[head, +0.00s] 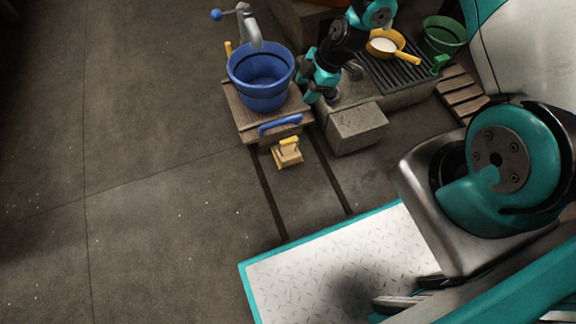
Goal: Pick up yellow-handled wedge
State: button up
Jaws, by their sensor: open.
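The yellow-handled wedge (287,154), a small tan block with a yellow bar handle on top, sits low in front of the wooden cart, near the floor rails. My gripper (310,82) is small in the head view, to the right of the blue bucket and over the edge of the stone block. It is up and to the right of the wedge and apart from it. Its jaws are open, and I see nothing held. The fingertips are partly hard to make out against the dark background.
A blue bucket (262,90) stands on the wooden cart (240,117), under a tap (249,25). The cart has a blue handle (280,125). A stone basin (357,128) bears a grate and a yellow pan (386,46). A green bucket (444,36) is at right. The left floor is clear.

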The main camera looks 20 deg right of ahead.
jog(key=n+b, duration=0.1)
jog(key=b, duration=0.3)
send_near(291, 139)
jog(key=b+x, duration=0.5)
jog(key=x, duration=0.1)
jog(key=shift+w+f, duration=0.2)
jog(key=shift+f, duration=0.2)
jog(key=shift+w+a+f+b, duration=0.1)
jog(key=shift+a+f+b, duration=0.15)
jog(key=shift+f+b, duration=0.15)
jog(key=b+x, duration=0.4)
jog(key=x, duration=0.1)
jog(key=shift+a+f, duration=0.1)
jog(key=shift+f, duration=0.1)
jog(key=shift+r, duration=0.15)
jog(key=shift+c, duration=0.5)
grip_shut()
